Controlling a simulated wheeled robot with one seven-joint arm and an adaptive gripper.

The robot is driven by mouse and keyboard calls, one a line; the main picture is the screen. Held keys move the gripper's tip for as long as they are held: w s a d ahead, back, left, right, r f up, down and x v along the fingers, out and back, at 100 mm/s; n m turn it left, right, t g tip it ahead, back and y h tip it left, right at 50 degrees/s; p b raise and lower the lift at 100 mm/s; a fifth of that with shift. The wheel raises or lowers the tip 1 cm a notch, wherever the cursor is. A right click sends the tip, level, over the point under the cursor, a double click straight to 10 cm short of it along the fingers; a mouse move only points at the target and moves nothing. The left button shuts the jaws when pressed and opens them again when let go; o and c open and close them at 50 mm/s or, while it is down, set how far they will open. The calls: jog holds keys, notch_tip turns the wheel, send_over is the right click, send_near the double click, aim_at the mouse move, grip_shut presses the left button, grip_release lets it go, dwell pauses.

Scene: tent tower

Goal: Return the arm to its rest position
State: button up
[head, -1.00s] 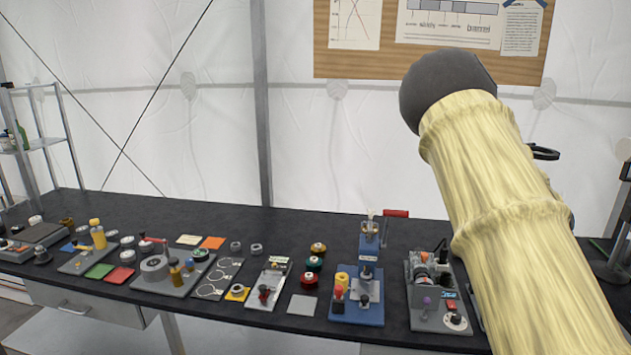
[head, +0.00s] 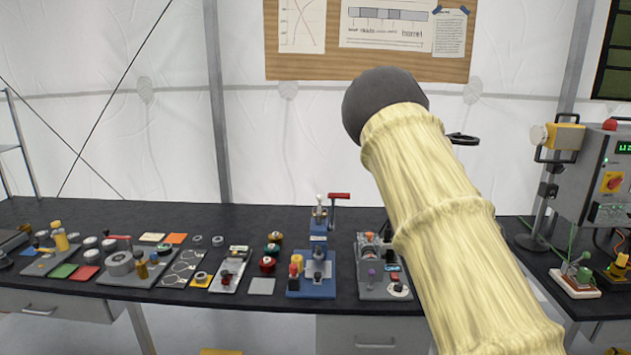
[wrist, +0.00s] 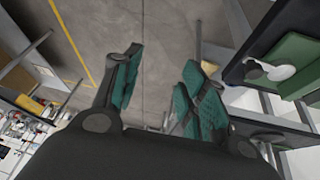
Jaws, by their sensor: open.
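My arm, in a pale yellow sleeve with a dark rounded joint, rises across the right half of the head view. My gripper is hidden in the head view. In the wrist view my gripper (wrist: 158,95) shows two dark fingers with green pads, spread apart. Nothing is between them; grey floor shows beyond.
A black workbench (head: 170,215) runs along the tent wall with several small parts and fixtures. A blue press (head: 318,265) with a red handle stands at its middle. At the right are a grey control box (head: 595,175) and a yellow lamp (head: 563,137). The wrist view shows open floor (wrist: 150,30).

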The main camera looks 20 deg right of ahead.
jog(key=s+a+f+n, duration=0.4)
jog(key=a+f, duration=0.3)
jog(key=f, duration=0.2)
jog(key=s+a+f+n+t, duration=0.1)
jog(key=s+a+f+n, duration=0.2)
jog(key=a+f+n, duration=0.35)
jog(key=s+a+f+n, duration=0.35)
jog(key=a+f, duration=0.35)
jog(key=f, duration=0.3)
jog(key=s+a+f+n+y, duration=0.1)
jog(key=s+a+f+n, duration=0.1)
jog(key=a, duration=0.6)
jog(key=s+a+f+n+t+y, duration=0.1)
jog(key=s+a+f+n, duration=0.1)
jog(key=s+a+n, duration=0.2)
jog(key=s+a+f+n+t+y, duration=0.1)
jog(key=s+a, duration=0.5)
jog(key=a, duration=0.6)
jog(key=shift+s+a+f+n+y, duration=0.3)
jog(key=shift+s+f+n+y, duration=0.1)
jog(key=shift+f+n, duration=0.6)
jog(key=shift+r, duration=0.15)
